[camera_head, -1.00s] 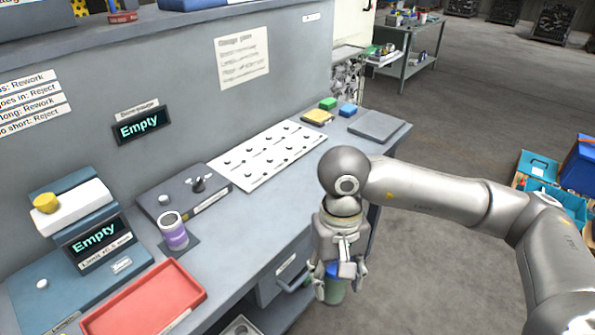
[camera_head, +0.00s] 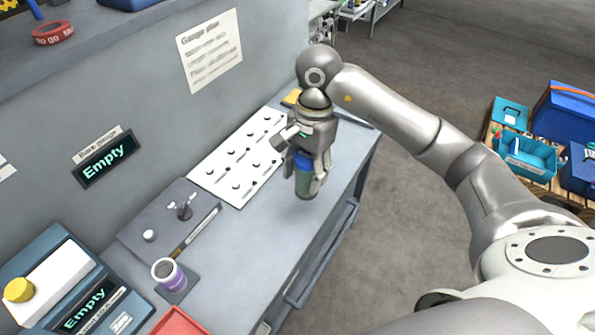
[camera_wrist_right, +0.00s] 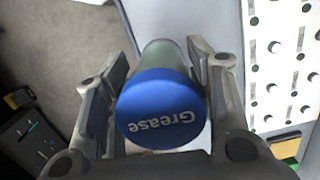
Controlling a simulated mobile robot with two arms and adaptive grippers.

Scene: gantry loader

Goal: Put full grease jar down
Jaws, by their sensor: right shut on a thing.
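The grease jar (camera_head: 304,182) has a blue lid and a green body. My right gripper (camera_head: 306,172) is shut around it and holds it upright over the front part of the grey bench top (camera_head: 240,240). In the right wrist view the blue lid (camera_wrist_right: 158,108) reads "Grease" and sits between the two fingers. I cannot tell whether the jar's base touches the bench. My left gripper is not in view.
A white pegged board (camera_head: 237,160) lies behind and left of the jar. A purple-labelled can (camera_head: 168,274), a dark gauge block (camera_head: 165,222) and a red tray (camera_head: 178,322) are farther left. The bench top between can and jar is clear.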

